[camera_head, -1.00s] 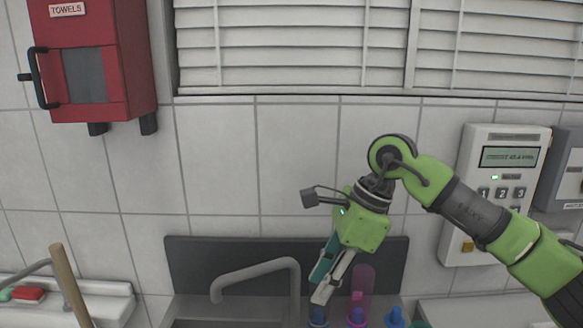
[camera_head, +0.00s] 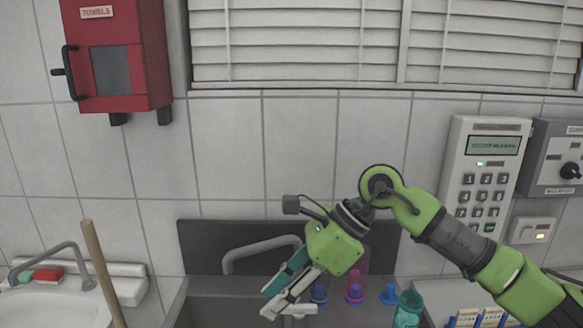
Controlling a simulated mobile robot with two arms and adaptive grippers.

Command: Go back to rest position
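My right arm comes in from the right, and its green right gripper (camera_head: 287,300) hangs over the front of the sink area, pointing down and left. Its fingers, one teal and one pale, stand apart, and I see nothing held between them. My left gripper is not in view.
A grey faucet (camera_head: 262,246) rises over the sink (camera_head: 205,308). A wooden stick (camera_head: 103,270) leans at the left by a white basin (camera_head: 45,302). A teal bottle (camera_head: 408,309) stands at the lower right. A keypad panel (camera_head: 484,180) and towel dispenser (camera_head: 118,55) are on the wall.

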